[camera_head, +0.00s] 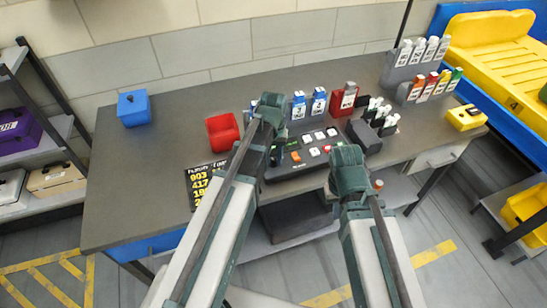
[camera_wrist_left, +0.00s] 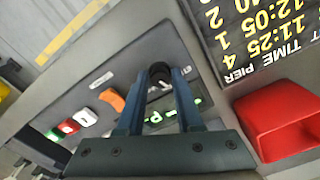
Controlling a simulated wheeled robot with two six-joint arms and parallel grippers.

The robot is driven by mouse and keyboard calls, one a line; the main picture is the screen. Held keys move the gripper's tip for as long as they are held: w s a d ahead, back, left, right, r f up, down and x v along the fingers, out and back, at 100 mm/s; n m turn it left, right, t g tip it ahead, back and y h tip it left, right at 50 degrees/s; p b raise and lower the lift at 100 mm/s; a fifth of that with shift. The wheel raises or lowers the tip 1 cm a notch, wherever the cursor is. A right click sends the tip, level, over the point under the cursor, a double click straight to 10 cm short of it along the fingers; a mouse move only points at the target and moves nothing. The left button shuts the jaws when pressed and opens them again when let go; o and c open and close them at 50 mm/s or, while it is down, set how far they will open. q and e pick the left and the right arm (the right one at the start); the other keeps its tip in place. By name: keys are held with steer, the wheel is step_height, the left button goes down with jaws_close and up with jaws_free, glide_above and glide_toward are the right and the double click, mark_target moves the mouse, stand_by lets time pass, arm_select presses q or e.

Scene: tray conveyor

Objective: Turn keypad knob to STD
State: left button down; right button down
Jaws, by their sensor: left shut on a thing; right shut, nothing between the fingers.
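The keypad (camera_head: 290,172) is a dark panel on the grey workbench, with white, red and orange buttons and a green display. Its black round knob (camera_wrist_left: 159,70) shows in the left wrist view between the tips of my left gripper (camera_wrist_left: 160,78), which is shut on it. The fingers hide part of the knob and the green display, and I cannot read where the knob points. In the head view the left arm covers the keypad's left side. My right gripper (camera_head: 347,160) is near the keypad's front right, shut and empty, its fingertips hard to make out.
A red container (camera_head: 222,132) and a black board with yellow text (camera_head: 203,183) lie left of the keypad. A blue box (camera_head: 134,108) is further left. Bottles and a red canister (camera_head: 343,99) stand behind the keypad, with labelled racks (camera_head: 416,55) at back right.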

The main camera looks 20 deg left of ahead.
mark_target(274, 159)
arm_select(q)
steer(key=n, duration=0.5)
steer(key=shift+n, duration=0.3)
stand_by(0.4)
steer(key=c, duration=0.6)
jaws_free()
steer(key=shift+o, duration=0.2)
steer(key=shift+r, duration=0.1)
step_height(274, 159, up, 14)
steer(key=p, duration=1.3)
steer(key=shift+f+p, duration=0.2)
steer(key=shift+p, duration=0.2)
